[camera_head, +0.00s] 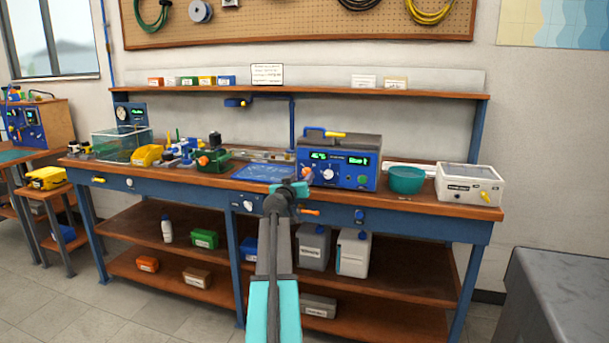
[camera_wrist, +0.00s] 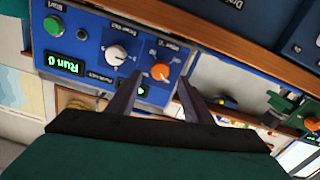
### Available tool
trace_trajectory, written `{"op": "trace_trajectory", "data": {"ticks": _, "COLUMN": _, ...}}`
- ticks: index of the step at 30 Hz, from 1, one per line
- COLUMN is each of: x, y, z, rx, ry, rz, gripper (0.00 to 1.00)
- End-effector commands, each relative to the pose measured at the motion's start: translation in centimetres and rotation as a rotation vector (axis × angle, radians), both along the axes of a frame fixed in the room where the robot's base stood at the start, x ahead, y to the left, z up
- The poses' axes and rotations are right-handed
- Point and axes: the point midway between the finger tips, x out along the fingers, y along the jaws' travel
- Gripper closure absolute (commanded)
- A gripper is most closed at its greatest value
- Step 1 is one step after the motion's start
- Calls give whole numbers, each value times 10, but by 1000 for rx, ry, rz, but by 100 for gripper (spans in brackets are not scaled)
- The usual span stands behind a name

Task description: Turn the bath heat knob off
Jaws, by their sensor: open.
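The blue-fronted bath unit (camera_head: 340,164) stands on the bench, with lit green displays and knobs. An orange knob (camera_wrist: 161,71) shows on its panel in the wrist view, where the panel appears upside down. A white knob (camera_wrist: 116,55) sits beside it; it also shows in the head view (camera_head: 328,174). The labels are too small to tell surely which is bath heat. My gripper (camera_wrist: 159,80) is open and empty, its two dark fingers either side of the orange knob in the picture; contact cannot be told. In the head view my gripper (camera_head: 300,187) is before the unit's left part.
A teal bowl (camera_head: 405,179) and a white box (camera_head: 469,185) stand right of the unit. A green device (camera_head: 213,158) and a clear tank (camera_head: 121,145) stand to the left. A blue pipe (camera_head: 291,118) rises behind. A grey block (camera_head: 560,295) is at lower right.

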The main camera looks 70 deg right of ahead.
Motion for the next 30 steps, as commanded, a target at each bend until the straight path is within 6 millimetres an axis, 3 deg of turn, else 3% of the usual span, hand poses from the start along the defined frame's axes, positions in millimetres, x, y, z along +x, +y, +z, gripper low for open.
{"op": "trace_trajectory", "data": {"ticks": 15, "x": 3, "y": -44, "z": 0, "rx": 1, "ry": 0, "rz": 0, "gripper": 54}}
{"op": "trace_trajectory", "data": {"ticks": 30, "x": 3, "y": -49, "z": 0, "rx": 0, "ry": 0, "rz": 1, "gripper": 54}}
